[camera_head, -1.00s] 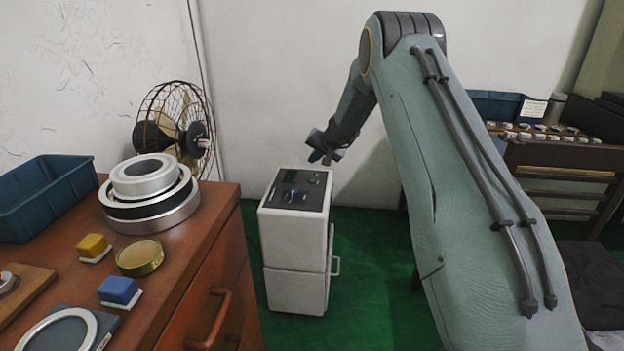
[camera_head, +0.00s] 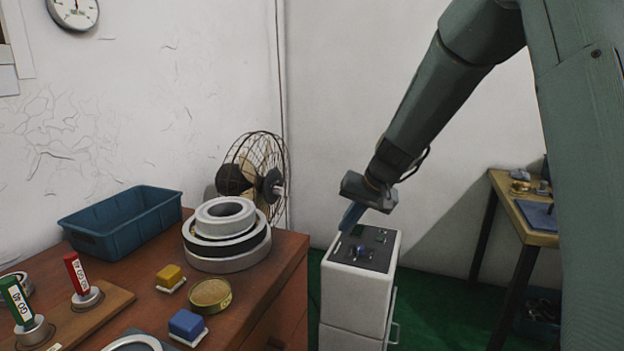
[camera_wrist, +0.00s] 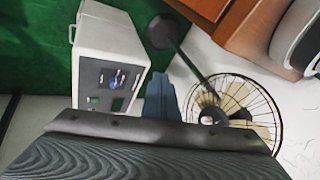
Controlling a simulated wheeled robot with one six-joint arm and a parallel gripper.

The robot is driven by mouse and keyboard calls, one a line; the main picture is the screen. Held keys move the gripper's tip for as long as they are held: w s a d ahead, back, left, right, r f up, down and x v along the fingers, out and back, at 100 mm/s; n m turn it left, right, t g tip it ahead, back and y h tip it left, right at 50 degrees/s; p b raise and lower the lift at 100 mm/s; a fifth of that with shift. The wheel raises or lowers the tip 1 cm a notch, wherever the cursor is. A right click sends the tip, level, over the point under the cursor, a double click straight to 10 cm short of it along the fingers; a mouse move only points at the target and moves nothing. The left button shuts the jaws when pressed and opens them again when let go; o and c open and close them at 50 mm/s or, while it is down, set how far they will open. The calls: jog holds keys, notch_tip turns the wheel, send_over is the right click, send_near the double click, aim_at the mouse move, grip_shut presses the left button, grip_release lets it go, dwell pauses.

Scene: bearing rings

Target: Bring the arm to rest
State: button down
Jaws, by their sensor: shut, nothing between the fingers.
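My gripper (camera_head: 350,216) hangs at the end of my arm in the head view, just above and in front of the white cabinet's top as seen from there. Its blue-grey fingers are together with nothing between them. In the wrist view the shut fingers (camera_wrist: 160,92) point out past the dark wrist body, between the white cabinet (camera_wrist: 110,50) and the fan (camera_wrist: 225,112). I cannot tell how far the fingertips are from the cabinet.
The wooden bench (camera_head: 262,312) at left holds stacked metal rings (camera_head: 226,247), a blue bin (camera_head: 125,222), a yellow block (camera_head: 169,274), a blue block (camera_head: 187,323) and a brass disc (camera_head: 210,294). The white cabinet (camera_head: 352,295) stands on green floor. A fan (camera_head: 262,172) stands behind the bench.

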jog(key=s+d+r+n+g+h+p, duration=0.1)
jog(key=s+n+g+h, duration=0.1)
jog(key=s, duration=1.6)
jog(key=s+d+n+g+h, duration=0.1)
jog(key=s+d+g, duration=0.1)
jog(key=s, duration=1.6)
jog(key=d+r+m+h+p, duration=0.1)
jog(key=d+r+p, duration=0.5)
jog(key=p, duration=0.7)
jog(key=shift+d+r+m, duration=0.25)
jog(key=shift+d+m, duration=0.05)
jog(key=shift+d, duration=0.15)
